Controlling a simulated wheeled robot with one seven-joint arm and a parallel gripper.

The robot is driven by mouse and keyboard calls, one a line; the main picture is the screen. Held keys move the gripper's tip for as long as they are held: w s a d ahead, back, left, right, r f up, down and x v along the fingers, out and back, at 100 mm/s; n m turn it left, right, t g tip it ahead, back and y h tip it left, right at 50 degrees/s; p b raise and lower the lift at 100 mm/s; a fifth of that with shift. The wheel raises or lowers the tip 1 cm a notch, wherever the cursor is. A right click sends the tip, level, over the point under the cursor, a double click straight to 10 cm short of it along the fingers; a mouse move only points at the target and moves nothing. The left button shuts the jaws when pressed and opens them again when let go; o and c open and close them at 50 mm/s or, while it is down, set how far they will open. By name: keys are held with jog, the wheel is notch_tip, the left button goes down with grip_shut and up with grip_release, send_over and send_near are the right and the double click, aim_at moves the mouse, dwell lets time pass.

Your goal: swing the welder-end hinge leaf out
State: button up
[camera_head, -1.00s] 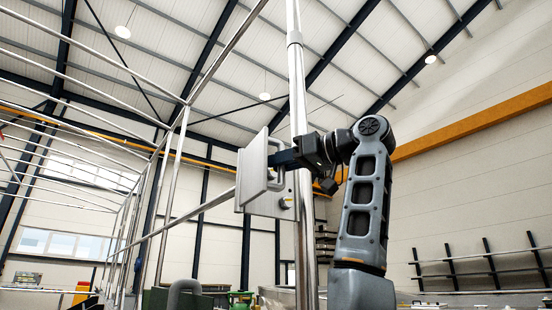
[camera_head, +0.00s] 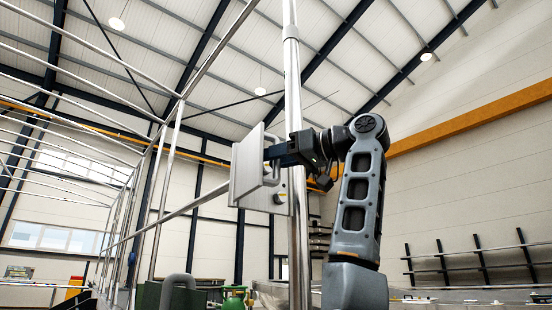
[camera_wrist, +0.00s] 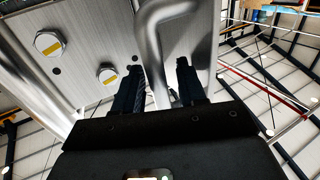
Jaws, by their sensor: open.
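The hinge leaf (camera_head: 247,172) is a pale flat metal plate standing on edge beside a bright vertical post (camera_head: 292,80). A bent tubular handle (camera_head: 274,178) is fixed to its right face, and the handle also shows close up in the wrist view (camera_wrist: 150,40). My gripper (camera_head: 275,154) reaches the handle from the right. In the wrist view my gripper's two dark fingers (camera_wrist: 158,82) are apart, with the handle tube between them. I cannot tell whether either finger touches it. A metal plate with yellow-marked bolt heads (camera_wrist: 107,74) lies behind the fingers.
A long slanting rail (camera_head: 185,210) and a tubular frame (camera_head: 150,165) stand on the left. A green item (camera_head: 235,299) and a grey curved pipe (camera_head: 178,282) are low in front. A dark wall rack (camera_head: 480,260) is at the right. Air right of my arm looks clear.

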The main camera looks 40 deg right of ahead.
jog(key=b+v, duration=0.2)
jog(key=v, duration=0.5)
jog(key=shift+s+d, duration=0.15)
jog(key=shift+s, duration=0.2)
jog(key=shift+s, duration=0.1)
